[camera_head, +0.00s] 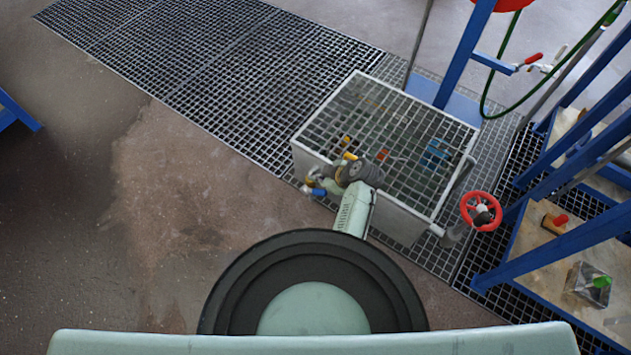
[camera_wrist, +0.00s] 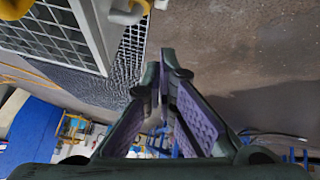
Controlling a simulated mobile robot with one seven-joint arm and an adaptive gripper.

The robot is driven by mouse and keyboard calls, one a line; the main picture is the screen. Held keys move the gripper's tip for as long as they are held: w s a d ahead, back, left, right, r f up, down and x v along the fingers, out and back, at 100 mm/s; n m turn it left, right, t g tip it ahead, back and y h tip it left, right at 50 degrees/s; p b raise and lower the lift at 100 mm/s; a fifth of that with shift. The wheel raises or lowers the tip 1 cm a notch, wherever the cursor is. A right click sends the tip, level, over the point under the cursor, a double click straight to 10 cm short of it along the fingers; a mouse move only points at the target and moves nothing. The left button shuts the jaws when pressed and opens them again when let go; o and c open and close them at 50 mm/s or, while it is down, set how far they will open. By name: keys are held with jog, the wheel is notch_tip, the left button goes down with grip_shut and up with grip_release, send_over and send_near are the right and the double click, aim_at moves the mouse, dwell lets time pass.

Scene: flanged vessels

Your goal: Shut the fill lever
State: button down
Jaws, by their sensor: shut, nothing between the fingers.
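My gripper (camera_wrist: 166,72) shows in the wrist view with its purple-padded fingers shut and nothing between them. A grey tank (camera_head: 420,222) with a grated lid stands ahead of my arm. By its left corner, small fittings with a blue part (camera_head: 315,190) and a yellow part (camera_head: 349,156) show beside my dark wrist joint. A yellow fitting (camera_wrist: 14,8) and a pale pipe end (camera_wrist: 124,14) show at the top of the wrist view, apart from my fingers. A red lever (camera_head: 533,58) sits on the blue frame at the upper right. I cannot tell which is the fill lever. My arm hides my fingers in the head view.
A red handwheel (camera_head: 480,210) stands at the tank's right corner. A green hose (camera_head: 484,95) hangs from the blue frame (camera_head: 468,50). A blue-legged bench (camera_head: 590,300) is at the right.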

send_over(315, 192)
jog(key=a, duration=0.2)
notch_tip(315, 192, down, 7)
jog(key=shift+w+d+f, duration=0.1)
jog(key=shift+d+f, duration=0.7)
jog(key=shift+f, duration=0.1)
jog(key=shift+d+f, duration=0.35)
jog(key=shift+f, duration=0.2)
jog(key=shift+f, duration=0.1)
